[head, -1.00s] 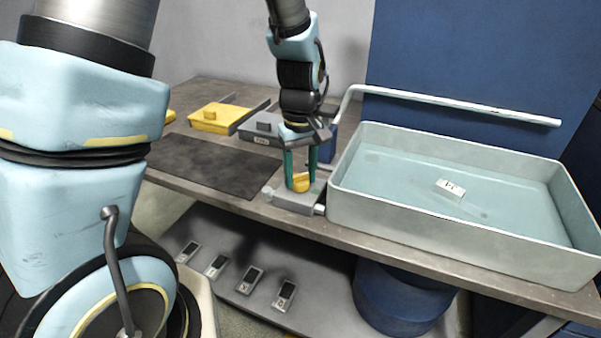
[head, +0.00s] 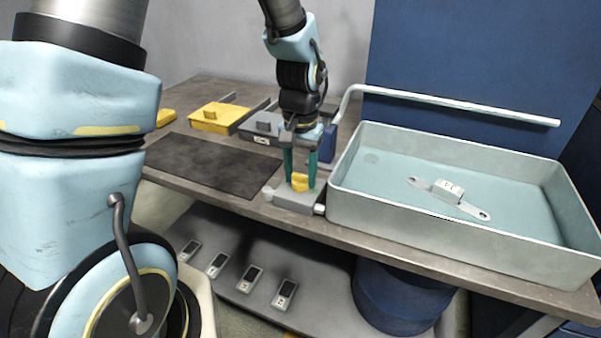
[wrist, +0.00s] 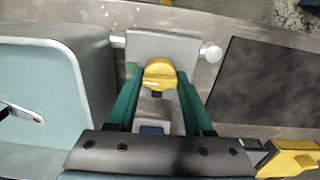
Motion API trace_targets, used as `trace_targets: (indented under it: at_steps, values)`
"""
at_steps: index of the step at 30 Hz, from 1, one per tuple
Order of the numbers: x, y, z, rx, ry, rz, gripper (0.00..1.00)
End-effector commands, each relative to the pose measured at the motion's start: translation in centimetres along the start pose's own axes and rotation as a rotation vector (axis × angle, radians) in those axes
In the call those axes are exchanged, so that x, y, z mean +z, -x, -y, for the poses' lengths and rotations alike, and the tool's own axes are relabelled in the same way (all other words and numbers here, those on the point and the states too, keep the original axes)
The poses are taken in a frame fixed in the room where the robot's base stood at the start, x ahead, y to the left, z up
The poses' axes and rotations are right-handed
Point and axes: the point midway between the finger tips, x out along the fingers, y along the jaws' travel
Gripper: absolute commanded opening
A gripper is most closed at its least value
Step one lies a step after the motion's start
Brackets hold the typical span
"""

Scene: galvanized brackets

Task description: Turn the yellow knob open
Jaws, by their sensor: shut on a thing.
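The yellow knob (head: 299,182) sits on top of a grey valve block (head: 297,199) at the front edge of the bench, left of the tank. In the wrist view the knob (wrist: 159,74) lies between the two green fingers, with the grey block (wrist: 163,45) around it. My gripper (head: 300,180) points down over the block and is shut on the knob. A pale tank (head: 345,198) stands just right of the block. In it lies a flat metal bracket (head: 478,213) with a white numbered tag (head: 446,189).
A dark mat (head: 212,165) lies left of the block. Behind it are a yellow tray (head: 213,122) and a grey tray (head: 256,130). A white pipe (head: 450,105) runs above the tank's back. Several small devices (head: 285,293) and a blue drum (head: 400,297) are below.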

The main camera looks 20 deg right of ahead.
Motion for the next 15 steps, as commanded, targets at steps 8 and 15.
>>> trace_targets:
  at_steps: [8, 15]
  values:
    - [0.02, 0.01, -0.01, 0.000, -0.046, 0.001, 0.00]
    - [0.02, 0.00, -0.02, 0.000, -0.050, 0.000, 0.00]
